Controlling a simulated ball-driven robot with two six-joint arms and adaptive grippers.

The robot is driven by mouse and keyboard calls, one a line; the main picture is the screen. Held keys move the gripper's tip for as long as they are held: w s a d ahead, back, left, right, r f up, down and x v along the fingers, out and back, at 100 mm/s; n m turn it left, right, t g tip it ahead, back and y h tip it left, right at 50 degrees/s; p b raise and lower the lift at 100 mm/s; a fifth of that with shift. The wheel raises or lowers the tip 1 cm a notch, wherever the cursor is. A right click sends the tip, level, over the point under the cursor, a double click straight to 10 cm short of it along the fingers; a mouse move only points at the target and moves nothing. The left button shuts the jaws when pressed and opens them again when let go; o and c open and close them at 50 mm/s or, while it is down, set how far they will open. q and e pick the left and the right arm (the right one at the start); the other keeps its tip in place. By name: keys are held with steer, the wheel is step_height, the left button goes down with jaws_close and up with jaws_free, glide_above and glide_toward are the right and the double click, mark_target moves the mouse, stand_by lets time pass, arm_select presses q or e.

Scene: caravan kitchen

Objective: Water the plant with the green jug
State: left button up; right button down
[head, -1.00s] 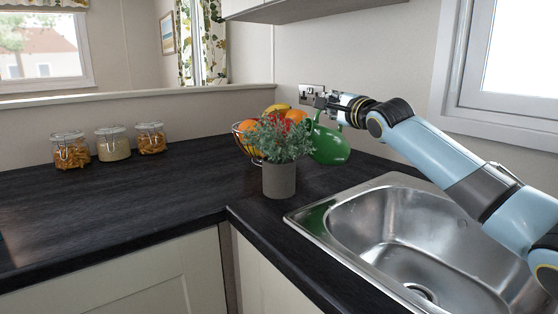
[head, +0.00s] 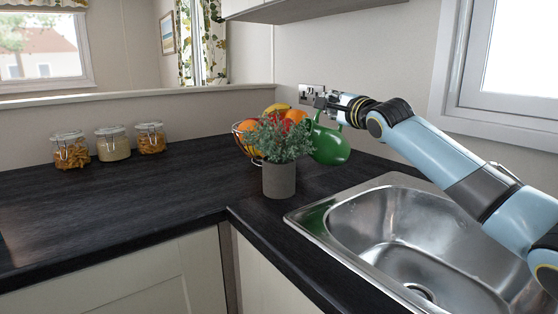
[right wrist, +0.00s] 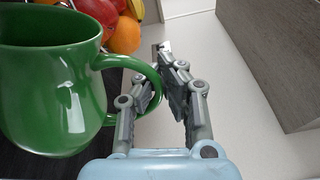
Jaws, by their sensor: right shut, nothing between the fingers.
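The green jug (head: 329,147) is tilted behind and right of the potted plant (head: 279,150), apart from its grey pot (head: 279,181) in the picture. In the right wrist view the jug (right wrist: 50,90) fills the left side, with its handle (right wrist: 152,76) reaching to my fingers. My right gripper (head: 322,101) is at the jug's upper side, and its fingers (right wrist: 170,60) are shut with nothing gripped between them. One finger overlaps the handle loop; whether the handle hangs on it I cannot tell. The jug's inside is hidden. My left gripper is not in view.
A wire fruit bowl (head: 243,143) stands just behind the plant. A steel sink (head: 390,225) lies to the right. Several glass jars (head: 113,145) stand at the back left. The dark worktop (head: 130,205) left of the plant is clear. A wall and socket (head: 310,90) are close behind my gripper.

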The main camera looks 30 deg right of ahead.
steer(key=shift+d+f+m+p, duration=0.55)
steer(key=shift+f+m, duration=0.05)
steer(key=shift+m, duration=0.2)
steer(key=d+f+m, duration=0.1)
steer(key=d+f+m+p, duration=0.1)
steer(key=m, duration=0.1)
steer(key=shift+d+f, duration=0.15)
steer(key=shift+d, duration=0.1)
steer(key=d+f+m+b, duration=0.3)
steer(key=d+f+m, duration=0.1)
steer(key=d+m, duration=0.2)
steer(key=shift+f+m+g+b, duration=0.3)
steer(key=shift+f+m+b, duration=0.05)
steer(key=shift+m, duration=0.15)
stand_by(3.1)
